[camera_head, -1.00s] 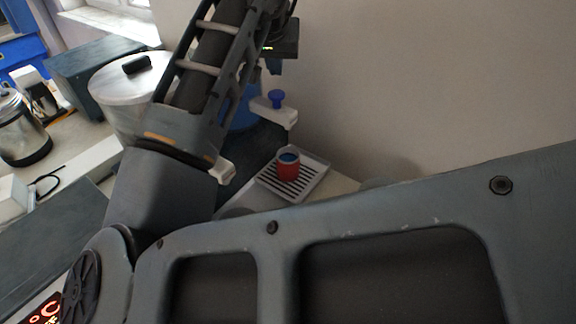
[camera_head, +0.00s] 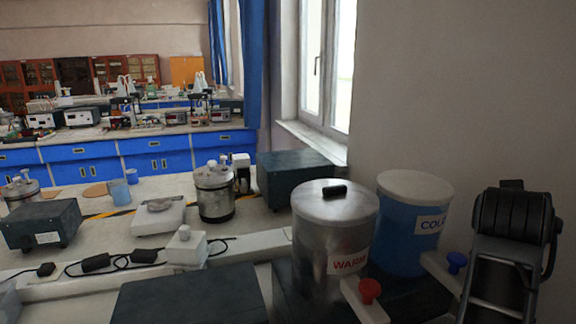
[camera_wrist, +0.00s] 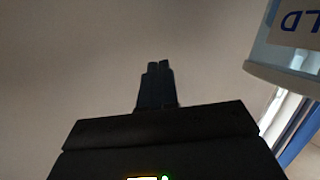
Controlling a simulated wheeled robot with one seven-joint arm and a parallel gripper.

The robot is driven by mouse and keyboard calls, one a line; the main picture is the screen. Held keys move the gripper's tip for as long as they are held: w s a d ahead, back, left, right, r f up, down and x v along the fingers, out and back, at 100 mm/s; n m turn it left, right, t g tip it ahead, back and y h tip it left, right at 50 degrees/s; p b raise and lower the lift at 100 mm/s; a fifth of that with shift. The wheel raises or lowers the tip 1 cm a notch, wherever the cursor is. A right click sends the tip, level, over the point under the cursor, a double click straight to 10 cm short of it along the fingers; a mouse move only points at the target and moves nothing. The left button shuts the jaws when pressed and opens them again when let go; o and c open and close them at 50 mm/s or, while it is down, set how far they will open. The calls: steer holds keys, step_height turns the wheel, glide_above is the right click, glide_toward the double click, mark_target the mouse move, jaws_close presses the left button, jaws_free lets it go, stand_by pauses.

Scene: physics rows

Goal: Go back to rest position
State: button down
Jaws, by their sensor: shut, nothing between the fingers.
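My gripper (camera_wrist: 160,66) shows in the wrist view with its two dark fingers together and nothing between them. It points at a bare wall. Part of the blue COLD container (camera_wrist: 285,62) is at the upper right of that view, apart from the fingers. In the head view, part of my arm (camera_head: 512,230) stands at the right edge, just right of the COLD container (camera_head: 408,235); the gripper itself is not visible there.
A steel WARM pot (camera_head: 325,235) with a red tap (camera_head: 369,290) stands beside the COLD container, which has a blue tap (camera_head: 456,262). Dark boxes, a steel vessel (camera_head: 214,192) and cables crowd the bench. A bare wall (camera_head: 440,90) is behind.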

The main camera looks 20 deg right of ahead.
steer(key=s+a+f+n+t+y, duration=0.85)
steer(key=s+a+f+n, duration=0.45)
steer(key=a+f, duration=0.25)
steer(key=s+a+m+y, duration=0.2)
steer(key=s+a, duration=0.5)
steer(key=s, duration=0.4)
steer(key=s+a+m+y, duration=0.2)
steer(key=s+a, duration=0.6)
steer(key=s, duration=0.3)
steer(key=shift+f+m, duration=0.3)
steer(key=shift+f, duration=0.15)
steer(key=shift+g, duration=0.25)
